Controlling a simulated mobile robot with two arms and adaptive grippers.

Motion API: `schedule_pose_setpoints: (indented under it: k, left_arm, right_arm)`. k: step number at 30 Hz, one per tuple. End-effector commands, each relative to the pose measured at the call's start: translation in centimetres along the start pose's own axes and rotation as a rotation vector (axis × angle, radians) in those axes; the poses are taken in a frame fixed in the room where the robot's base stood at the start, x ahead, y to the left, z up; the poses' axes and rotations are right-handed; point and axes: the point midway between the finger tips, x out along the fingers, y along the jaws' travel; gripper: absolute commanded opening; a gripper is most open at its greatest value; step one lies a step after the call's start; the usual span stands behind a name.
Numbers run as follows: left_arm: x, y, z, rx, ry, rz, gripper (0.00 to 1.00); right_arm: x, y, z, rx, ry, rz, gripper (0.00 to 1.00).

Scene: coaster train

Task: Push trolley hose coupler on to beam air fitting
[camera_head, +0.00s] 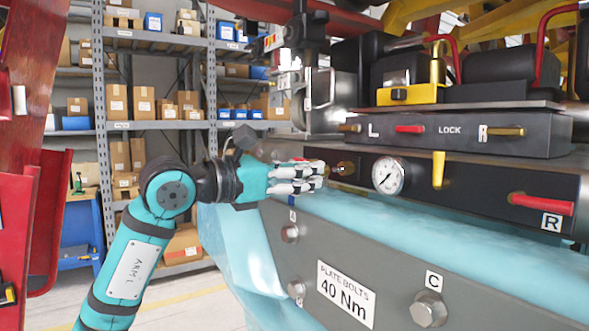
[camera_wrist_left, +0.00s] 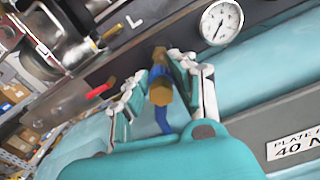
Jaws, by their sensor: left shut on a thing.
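My left gripper (camera_head: 318,176) reaches in from the left to the front of the beam. In the left wrist view my left gripper (camera_wrist_left: 168,72) is shut on the brass hose coupler (camera_wrist_left: 160,93), with a finger on each side of it. The blue hose (camera_wrist_left: 163,122) hangs from the coupler toward the wrist. A small brass fitting (camera_head: 343,167) shows on the dark beam panel just beyond the fingertips, left of the gauge. In the wrist view a dark brass end (camera_wrist_left: 158,54) lies beyond the coupler; I cannot tell whether they touch. My right gripper is not in view.
The pressure gauge (camera_head: 388,175) is close to the right of the fingers. A yellow lever (camera_head: 438,169) and a red handle (camera_head: 540,203) stick out farther right. Below are a teal cover and a grey plate (camera_head: 325,255) with bolts. Shelves (camera_head: 155,42) stand behind.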

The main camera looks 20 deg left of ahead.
Motion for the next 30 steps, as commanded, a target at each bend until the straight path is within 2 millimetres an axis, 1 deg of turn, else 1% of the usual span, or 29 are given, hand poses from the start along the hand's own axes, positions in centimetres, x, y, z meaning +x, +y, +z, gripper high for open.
schedule_pose_setpoints:
  k: [12,30]
  left_arm:
    - [0.11,0.01,0.04,0.001,-0.001,0.001,0.0]
    - [0.09,-0.03,0.09,0.001,-0.001,0.001,0.0]
  right_arm:
    - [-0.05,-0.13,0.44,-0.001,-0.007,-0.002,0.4]
    - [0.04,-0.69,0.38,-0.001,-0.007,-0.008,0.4]
